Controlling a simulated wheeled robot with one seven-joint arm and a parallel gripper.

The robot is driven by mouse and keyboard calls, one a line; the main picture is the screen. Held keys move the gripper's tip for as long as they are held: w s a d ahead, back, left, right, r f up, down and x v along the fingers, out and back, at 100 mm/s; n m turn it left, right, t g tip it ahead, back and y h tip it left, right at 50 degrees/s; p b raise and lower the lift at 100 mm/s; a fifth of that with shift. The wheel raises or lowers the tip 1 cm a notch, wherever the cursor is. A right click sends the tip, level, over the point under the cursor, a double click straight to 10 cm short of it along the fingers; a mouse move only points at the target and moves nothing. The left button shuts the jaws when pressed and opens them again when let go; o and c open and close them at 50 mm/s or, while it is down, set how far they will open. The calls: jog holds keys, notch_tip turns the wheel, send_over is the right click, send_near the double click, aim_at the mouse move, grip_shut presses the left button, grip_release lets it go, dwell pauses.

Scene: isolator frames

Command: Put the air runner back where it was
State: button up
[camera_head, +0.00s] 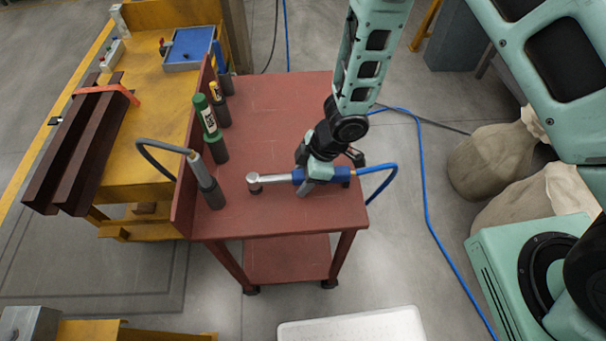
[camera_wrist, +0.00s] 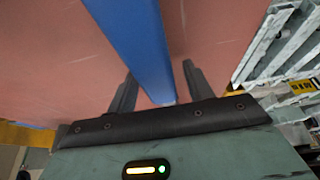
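The air runner (camera_head: 281,178), a tool with a silver ratchet head and blue body, lies level above the red-brown table (camera_head: 270,110). Its head is over a small dark support, and a blue hose leaves its right end. My gripper (camera_head: 316,181) is down at its body from above. In the wrist view, the blue body (camera_wrist: 138,40) runs between the two fingers of my gripper (camera_wrist: 158,75). The fingers stand apart, with a small gap on the right side. Part of the body is hidden behind my gripper's palm edge.
Dark holders stand along the table's left edge, one with a green cylinder (camera_head: 205,116), one with a grey tool (camera_head: 198,168) with a dark hose. A yellow bench (camera_head: 145,120) with brown beams stands left. A blue hose (camera_head: 426,190) trails right. The table's back is clear.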

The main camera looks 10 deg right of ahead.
jog(key=shift+r, duration=0.1)
jog(key=d+r+m+t+h+p, duration=0.1)
jog(key=d+r+m+p, duration=0.15)
jog(key=r, duration=0.75)
jog(key=d+r+m+t+h+p, duration=0.15)
jog(key=d+r, duration=0.25)
jog(key=r, duration=0.5)
jog(key=s+d+r+m+g, duration=0.1)
jog(key=s+r+m, duration=0.2)
jog(key=s+r, duration=0.3)
jog(key=s+d+r+m+g+h, duration=0.1)
jog(key=s+r+m, duration=0.1)
jog(key=s+r, duration=0.5)
jog(key=s, duration=0.4)
jog(key=shift+s+d+r+m+g, duration=0.25)
jog(key=shift+s+m+g, duration=0.1)
jog(key=shift+s+m, duration=0.05)
jog(key=shift+f, duration=0.4)
